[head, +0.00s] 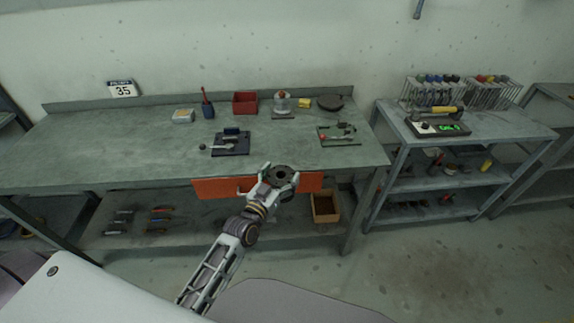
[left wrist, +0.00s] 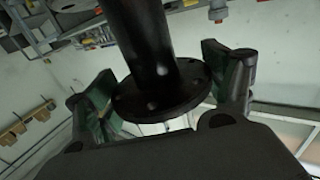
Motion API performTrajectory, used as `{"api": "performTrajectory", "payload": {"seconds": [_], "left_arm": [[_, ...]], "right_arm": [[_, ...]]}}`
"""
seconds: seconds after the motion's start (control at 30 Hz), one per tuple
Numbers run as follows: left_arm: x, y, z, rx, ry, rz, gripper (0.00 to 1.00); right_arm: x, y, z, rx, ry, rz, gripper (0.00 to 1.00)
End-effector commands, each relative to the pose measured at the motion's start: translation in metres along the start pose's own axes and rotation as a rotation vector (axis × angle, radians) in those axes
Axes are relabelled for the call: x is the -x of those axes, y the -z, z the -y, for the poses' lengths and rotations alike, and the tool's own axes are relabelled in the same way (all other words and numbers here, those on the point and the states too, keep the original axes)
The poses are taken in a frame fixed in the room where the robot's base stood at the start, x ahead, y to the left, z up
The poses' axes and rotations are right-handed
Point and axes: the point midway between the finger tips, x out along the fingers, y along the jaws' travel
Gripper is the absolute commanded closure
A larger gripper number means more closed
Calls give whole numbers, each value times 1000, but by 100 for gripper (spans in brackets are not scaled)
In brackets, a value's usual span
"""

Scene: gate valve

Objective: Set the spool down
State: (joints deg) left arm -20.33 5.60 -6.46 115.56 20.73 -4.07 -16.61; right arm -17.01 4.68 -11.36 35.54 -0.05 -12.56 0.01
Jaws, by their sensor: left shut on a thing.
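The spool (head: 281,175) is a dark round flanged piece at the front edge of the workbench in the head view. My left gripper (head: 279,174) is shut on it, with a finger on either side. In the left wrist view the spool (left wrist: 160,85) shows as a black tube with a round bolt-holed flange, between the two green-padded fingers of my left gripper (left wrist: 172,95). Whether the spool touches the bench cannot be told. My right gripper is not in view.
The workbench (head: 110,160) has free room at its left and middle front. A dark tray (head: 231,143) and a green mat (head: 339,135) with small parts lie on it. An orange panel (head: 220,188) hangs at the front edge. A wooden box (head: 325,206) stands below.

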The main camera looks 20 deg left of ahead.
Motion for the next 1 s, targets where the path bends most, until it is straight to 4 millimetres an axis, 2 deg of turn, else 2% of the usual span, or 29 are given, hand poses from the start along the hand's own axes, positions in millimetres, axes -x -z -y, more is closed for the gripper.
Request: {"api": "performTrajectory", "payload": {"seconds": [0.27, 0.5, 1.0], "left_arm": [[32, -25, 7, -7, 83, -1, 84], [60, -48, 13, -18, 154, 2, 84], [64, -52, 14, -21, 168, 5, 84]], "right_arm": [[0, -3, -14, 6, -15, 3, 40], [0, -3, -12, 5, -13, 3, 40], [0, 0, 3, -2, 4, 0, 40]]}}
